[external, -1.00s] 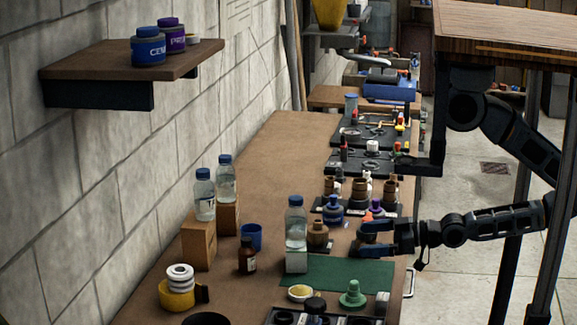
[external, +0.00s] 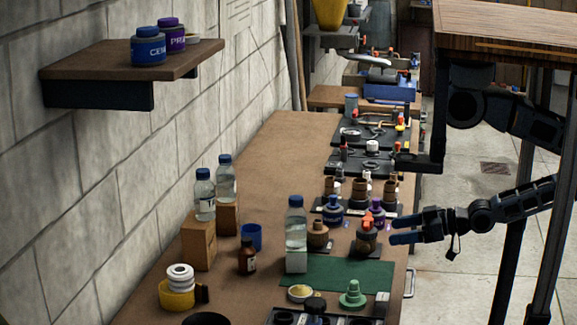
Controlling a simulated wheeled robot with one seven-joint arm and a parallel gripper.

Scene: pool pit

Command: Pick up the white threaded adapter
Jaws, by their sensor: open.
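I cannot tell for sure which piece is the white threaded adapter. A small white cylindrical piece (external: 372,147) stands on a black mat farther down the bench. Other small whitish pieces show among the brown fittings, partly hidden. My gripper (external: 394,231) points left over the bench's right edge, its two fingers apart with nothing seen between them. Just left of its fingertips, a dark brown fitting with an orange top (external: 366,240) stands on a small dark pad. The white cylindrical piece is well behind my gripper.
Nearer are a green mat (external: 330,272), a clear bottle (external: 296,238) and a green fitting (external: 352,296). A brown fitting (external: 318,235) and a blue one (external: 332,210) stand left of my gripper. A wooden tabletop (external: 505,30) is at upper right.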

